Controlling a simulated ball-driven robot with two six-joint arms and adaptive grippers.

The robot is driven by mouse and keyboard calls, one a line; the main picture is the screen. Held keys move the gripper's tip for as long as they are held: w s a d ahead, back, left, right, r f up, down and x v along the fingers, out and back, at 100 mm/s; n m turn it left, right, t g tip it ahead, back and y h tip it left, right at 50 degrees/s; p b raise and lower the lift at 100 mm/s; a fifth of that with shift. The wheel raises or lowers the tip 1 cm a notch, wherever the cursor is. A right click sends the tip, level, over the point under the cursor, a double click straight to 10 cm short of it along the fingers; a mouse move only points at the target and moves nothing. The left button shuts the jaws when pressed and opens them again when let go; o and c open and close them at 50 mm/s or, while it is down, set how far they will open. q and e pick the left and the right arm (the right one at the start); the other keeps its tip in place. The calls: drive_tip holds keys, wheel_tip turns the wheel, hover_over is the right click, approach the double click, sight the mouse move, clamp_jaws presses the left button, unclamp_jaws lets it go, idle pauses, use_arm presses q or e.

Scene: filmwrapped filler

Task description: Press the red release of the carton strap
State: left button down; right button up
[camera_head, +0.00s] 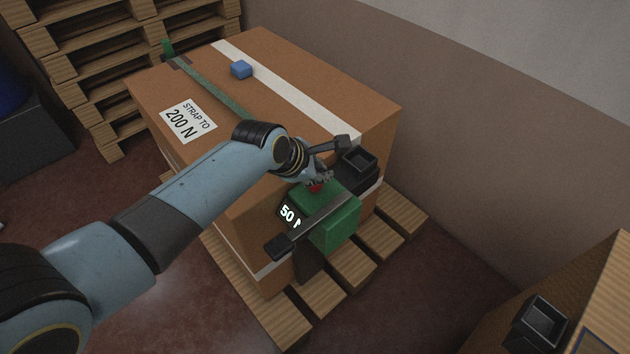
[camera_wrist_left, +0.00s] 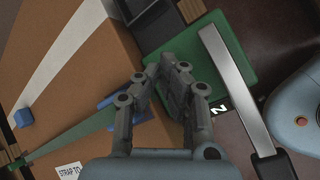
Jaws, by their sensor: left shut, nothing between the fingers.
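The brown carton (camera_head: 300,70) has a green strap (camera_head: 215,90) over its top and a label (camera_head: 187,121) reading "STRAP TO 200 N". A green tensioner (camera_head: 340,225) sits at its near corner, with a grey lever (camera_head: 315,222) across it and a lit display (camera_head: 290,213) showing 50, partly covered. The red release (camera_head: 314,188) shows as a small patch under my left gripper (camera_head: 322,177), whose fingers are shut and empty right over it; I cannot tell if they touch. In the left wrist view the fingers (camera_wrist_left: 168,72) overlap the tensioner (camera_wrist_left: 212,55) and the release is hidden.
A blue block (camera_head: 241,69) lies on the carton top near a white band. A black open holder (camera_head: 358,162) is beside the tensioner. The carton stands on a wooden pallet (camera_head: 375,262). Stacked pallets (camera_head: 90,60) are behind left; another box with a black holder (camera_head: 540,320) is lower right.

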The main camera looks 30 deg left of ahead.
sight(319, 184)
idle(0.7)
use_arm(q)
drive_tip(key=shift+f, duration=0.45)
drive_tip(key=shift+f+b, duration=0.55)
drive_tip(key=shift+f, duration=0.35)
idle(0.8)
idle(0.3)
wheel_tip(319, 184, up, 2)
drive_tip(key=p, duration=0.2)
drive_tip(key=shift+r+p, duration=0.15)
drive_tip(key=shift+p, duration=0.2)
drive_tip(key=shift+r, duration=0.2)
wheel_tip(319, 184, up, 5)
drive_tip(key=p, duration=0.6)
drive_tip(key=shift+r, duration=0.1)
